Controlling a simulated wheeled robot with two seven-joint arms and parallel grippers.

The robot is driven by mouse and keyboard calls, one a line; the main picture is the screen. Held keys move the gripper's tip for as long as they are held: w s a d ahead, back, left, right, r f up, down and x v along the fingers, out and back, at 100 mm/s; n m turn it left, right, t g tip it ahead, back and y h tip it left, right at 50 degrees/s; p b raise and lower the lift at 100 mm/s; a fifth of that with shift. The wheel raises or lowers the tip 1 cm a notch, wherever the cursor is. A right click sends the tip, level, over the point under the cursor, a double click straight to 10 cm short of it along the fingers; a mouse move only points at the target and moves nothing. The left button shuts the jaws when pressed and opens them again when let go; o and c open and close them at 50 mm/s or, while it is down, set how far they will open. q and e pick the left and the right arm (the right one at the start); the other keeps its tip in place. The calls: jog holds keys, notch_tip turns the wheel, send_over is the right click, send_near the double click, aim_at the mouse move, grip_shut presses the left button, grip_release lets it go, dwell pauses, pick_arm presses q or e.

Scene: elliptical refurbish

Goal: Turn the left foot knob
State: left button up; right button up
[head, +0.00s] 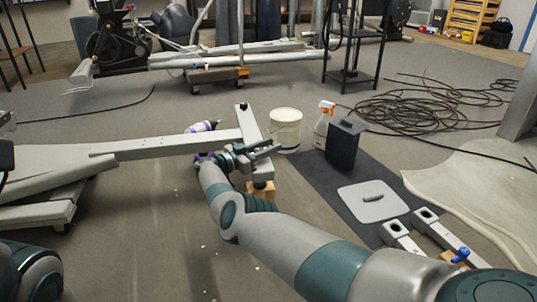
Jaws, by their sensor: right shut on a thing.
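The elliptical's long light-grey beam (170,147) comes in from the left and meets a short cross bar (245,122) at its right end. The near end of this foot bar (262,184) rests over a small wooden block. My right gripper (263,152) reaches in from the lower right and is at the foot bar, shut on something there. The left foot knob is not clearly visible; the gripper and wrist cover that spot. My left gripper is out of view; only part of my left arm shows at the lower left.
A white bucket (286,131), a spray bottle (322,126) and a black box (343,147) stand just right of the bar. A dark mat (312,172) holds a grey plate (372,205). Another part with a blue knob (461,255) lies at right. Coiled cable (425,108) lies behind.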

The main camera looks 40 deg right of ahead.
dwell(0.5)
jog(key=o, duration=1.1)
jog(key=shift+c, duration=0.2)
jog(key=shift+a, duration=0.15)
jog(key=shift+a, duration=0.5)
jog(key=a+b, duration=0.1)
jog(key=a, duration=1.5)
jog(key=shift+s, duration=0.1)
